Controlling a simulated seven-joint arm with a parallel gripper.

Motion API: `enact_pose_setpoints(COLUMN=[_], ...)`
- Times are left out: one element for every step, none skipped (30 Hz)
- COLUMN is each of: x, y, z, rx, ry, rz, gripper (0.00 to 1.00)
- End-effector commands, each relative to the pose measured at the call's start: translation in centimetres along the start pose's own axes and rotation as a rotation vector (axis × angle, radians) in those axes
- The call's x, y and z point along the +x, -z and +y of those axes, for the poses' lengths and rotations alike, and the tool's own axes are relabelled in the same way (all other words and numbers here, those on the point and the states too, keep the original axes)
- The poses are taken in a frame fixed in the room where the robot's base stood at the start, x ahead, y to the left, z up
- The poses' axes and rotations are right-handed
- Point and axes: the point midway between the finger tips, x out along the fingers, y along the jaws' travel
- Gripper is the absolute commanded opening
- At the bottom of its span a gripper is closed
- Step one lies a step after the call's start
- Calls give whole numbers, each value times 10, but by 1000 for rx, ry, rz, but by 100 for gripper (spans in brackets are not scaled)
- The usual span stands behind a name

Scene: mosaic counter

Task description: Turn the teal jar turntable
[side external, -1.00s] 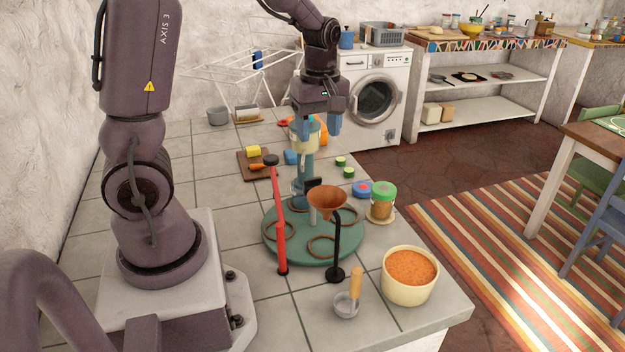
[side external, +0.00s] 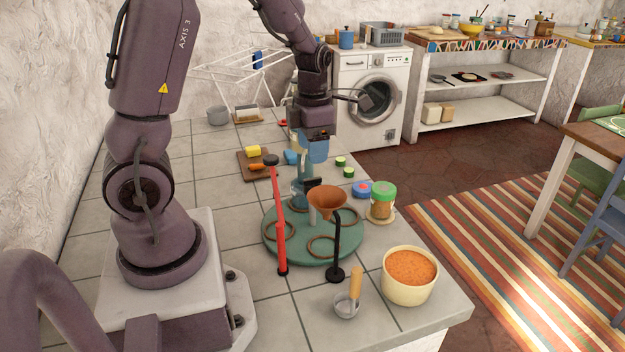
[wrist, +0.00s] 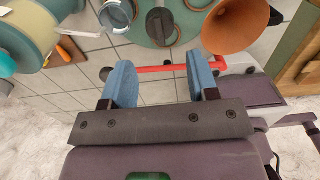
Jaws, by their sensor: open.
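The teal turntable (side external: 285,244) lies on the tiled counter, with several brown rings on top and a dark-topped central post (side external: 312,198). In the wrist view its edge (wrist: 140,35) shows at the top, beside a clear glass-like piece (wrist: 117,14). My gripper (side external: 314,158) is above the counter, over the far side of the turntable, apart from it. In the wrist view its blue fingers (wrist: 160,82) are spread with nothing held between them.
A red post (side external: 278,225) stands at the turntable's near left. A brown funnel (side external: 327,201) on a black stand (side external: 336,245) overhangs its right side.

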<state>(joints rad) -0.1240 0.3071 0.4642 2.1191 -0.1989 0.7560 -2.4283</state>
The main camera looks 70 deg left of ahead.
Motion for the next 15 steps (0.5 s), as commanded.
enact_pose_setpoints(x=[13, 20, 28, 34, 40, 48, 53, 58, 63, 67, 71, 74, 77, 79, 81], y=[2, 2, 2, 2, 2, 2, 2, 2, 2, 2, 1, 1, 1, 1, 1], z=[0, 0, 0, 0, 0, 0, 0, 0, 0, 0, 0, 0, 0, 0, 0], rx=[-2, -2, -2, -2, -2, -1, -2, -1, -1, 0, 1, 1, 0, 0, 0], ry=[2, 2, 2, 3, 2, 2, 2, 2, 2, 1, 1, 1, 0, 1, 1], rz=[9, 7, 7, 7, 6, 6, 6, 5, 5, 5, 4, 3, 3, 3, 2], gripper=[54, 54, 54, 54, 54, 54, 54, 54, 54, 54, 54, 54, 54, 54, 54])
